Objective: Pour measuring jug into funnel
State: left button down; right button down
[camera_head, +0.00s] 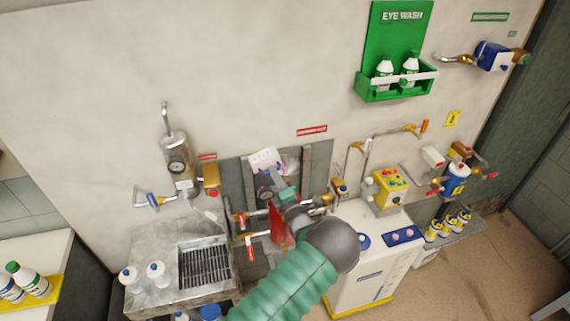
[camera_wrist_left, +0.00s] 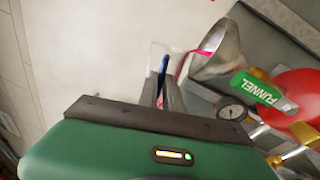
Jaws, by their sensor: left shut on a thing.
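My left gripper (camera_head: 284,182) is shut on the measuring jug (camera_head: 262,158), a clear vessel with pinkish marks or contents, near the wall. In the left wrist view the gripper fingers (camera_wrist_left: 168,88) close on the clear jug (camera_wrist_left: 157,58), partly hidden behind them. The jug looks tilted. A thin pink streak reaches from beside the jug to the grey metal funnel (camera_wrist_left: 222,52). The funnel also shows in the head view (camera_head: 290,163), right beside the jug. A green tag (camera_wrist_left: 257,90) reads FUNNEL. My right gripper is not in view.
A gauge (camera_wrist_left: 232,109) and a red round part (camera_wrist_left: 297,98) sit near the funnel. A metal sink (camera_head: 205,264) stands to the left. A white cabinet (camera_head: 372,265) with a yellow box (camera_head: 388,188) stands right. Pipes and valves surround the funnel.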

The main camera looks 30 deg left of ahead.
pick_arm(q)
jog(key=shift+w+d+r+m+p, duration=0.15)
jog(key=shift+w+m+p, duration=0.05)
jog(key=shift+m+p, duration=0.1)
jog(key=shift+w+d+r+m+t+b, duration=0.2)
jog(key=shift+r+m+b, duration=0.1)
jog(key=shift+m, duration=0.55)
jog(key=shift+w+d+r+m+t+b, duration=0.15)
jog(key=shift+w+m+t+b, duration=0.1)
jog(key=shift+m, duration=0.6)
dwell(0.4)
